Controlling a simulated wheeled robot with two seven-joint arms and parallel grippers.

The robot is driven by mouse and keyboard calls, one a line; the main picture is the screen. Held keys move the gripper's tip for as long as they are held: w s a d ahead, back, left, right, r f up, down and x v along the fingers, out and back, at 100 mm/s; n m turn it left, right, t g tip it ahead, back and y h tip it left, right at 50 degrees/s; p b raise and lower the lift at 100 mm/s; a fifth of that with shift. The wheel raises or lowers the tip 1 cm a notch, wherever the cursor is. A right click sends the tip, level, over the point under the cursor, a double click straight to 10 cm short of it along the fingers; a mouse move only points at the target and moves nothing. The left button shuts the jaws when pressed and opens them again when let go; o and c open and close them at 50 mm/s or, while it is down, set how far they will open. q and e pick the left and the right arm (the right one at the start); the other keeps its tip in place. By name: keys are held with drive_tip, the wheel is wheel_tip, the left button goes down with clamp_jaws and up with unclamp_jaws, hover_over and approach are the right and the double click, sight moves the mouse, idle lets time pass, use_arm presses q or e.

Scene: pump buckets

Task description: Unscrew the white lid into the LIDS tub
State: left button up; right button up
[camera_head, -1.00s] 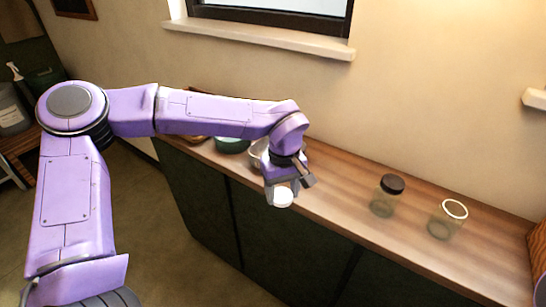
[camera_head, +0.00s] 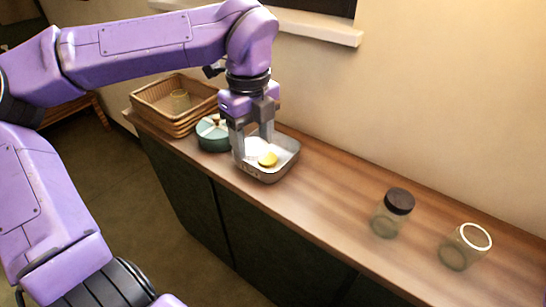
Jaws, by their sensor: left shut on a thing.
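My left gripper (camera_head: 253,145) reaches down over the metal tub (camera_head: 268,176) on the counter, its fingertips low inside the rim. It is shut on the white lid (camera_head: 254,148), which shows partly between the fingers. A yellow lid (camera_head: 268,159) lies in the tub close by the right finger. Whether the white lid touches the tub floor cannot be told. An open glass jar with a white rim (camera_head: 466,247) stands at the right of the counter. No LIDS lettering is readable. My right gripper is out of view.
A jar with a dark lid (camera_head: 393,212) stands left of the open jar. A green pot (camera_head: 213,134) sits left of the tub, beside a wicker basket (camera_head: 160,112) holding a glass jar (camera_head: 180,101). The counter (camera_head: 325,190) between tub and jars is clear.

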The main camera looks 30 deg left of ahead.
use_arm(q)
drive_tip(key=shift+r+n, duration=0.1)
drive_tip(key=shift+n, duration=0.5)
drive_tip(key=shift+w+a+n, duration=0.2)
drive_tip(key=shift+w+n, duration=0.1)
drive_tip(key=shift+w, duration=0.05)
drive_tip(key=w+a+f+p, duration=0.4)
drive_tip(key=w+f, duration=0.1)
drive_tip(key=w, duration=0.3)
drive_tip(key=p, duration=0.2)
hover_over(267, 157)
wheel_tip(267, 157, down, 5)
drive_tip(key=shift+a+r, duration=0.1)
wheel_tip(267, 157, down, 3)
drive_tip(key=shift+r, duration=0.1)
drive_tip(key=shift+f+b, duration=0.75)
drive_tip(key=shift+f, duration=0.05)
drive_tip(key=shift+r, duration=0.1)
